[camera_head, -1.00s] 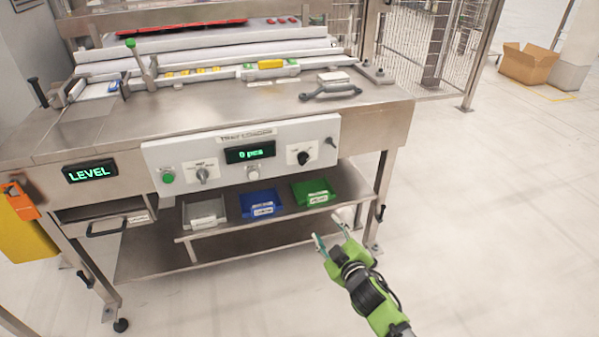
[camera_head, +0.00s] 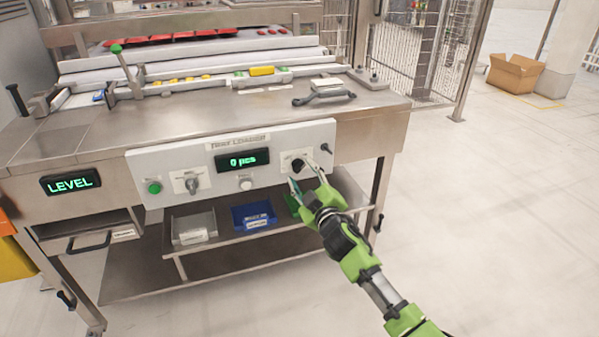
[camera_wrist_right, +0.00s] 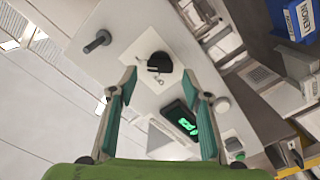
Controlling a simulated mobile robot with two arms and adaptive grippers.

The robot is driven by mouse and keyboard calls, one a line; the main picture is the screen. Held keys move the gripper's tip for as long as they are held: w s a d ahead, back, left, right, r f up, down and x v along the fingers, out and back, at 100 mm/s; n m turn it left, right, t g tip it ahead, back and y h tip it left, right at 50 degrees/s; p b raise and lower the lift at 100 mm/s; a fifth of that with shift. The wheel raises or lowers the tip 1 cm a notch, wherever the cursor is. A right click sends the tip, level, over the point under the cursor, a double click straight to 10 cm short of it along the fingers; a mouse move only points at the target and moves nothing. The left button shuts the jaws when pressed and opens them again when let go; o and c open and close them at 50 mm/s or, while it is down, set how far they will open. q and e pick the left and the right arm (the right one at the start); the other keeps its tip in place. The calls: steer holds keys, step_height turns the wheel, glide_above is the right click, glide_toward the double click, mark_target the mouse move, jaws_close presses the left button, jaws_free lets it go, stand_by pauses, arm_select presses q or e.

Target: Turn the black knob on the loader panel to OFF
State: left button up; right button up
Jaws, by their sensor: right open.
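The white loader panel (camera_head: 225,150) is on the front of the steel table. Its black knob (camera_head: 298,165) sits on a white plate at the panel's right part. In the right wrist view the black knob (camera_wrist_right: 160,62) lies ahead, between the lines of the two fingers. My right gripper (camera_head: 307,175) is open and empty, just in front of and slightly below the knob, apart from it. It also shows in the right wrist view (camera_wrist_right: 160,95) with its fingers wide apart. The knob's setting is too small to read. My left gripper is not in view.
A grey selector (camera_head: 191,185), a green button (camera_head: 154,188) and a "0 pcs" display (camera_head: 242,159) share the panel. A dark peg (camera_head: 326,148) sticks out right of the knob. A blue bin (camera_head: 254,217) is on the shelf below.

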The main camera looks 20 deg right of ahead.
mark_target(299, 168)
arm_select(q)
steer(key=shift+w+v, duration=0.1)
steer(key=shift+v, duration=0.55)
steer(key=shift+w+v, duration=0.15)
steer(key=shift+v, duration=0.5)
arm_select(e)
steer(key=shift+w+a, duration=0.1)
steer(key=shift+w, duration=1.55)
steer(key=c, duration=1.1)
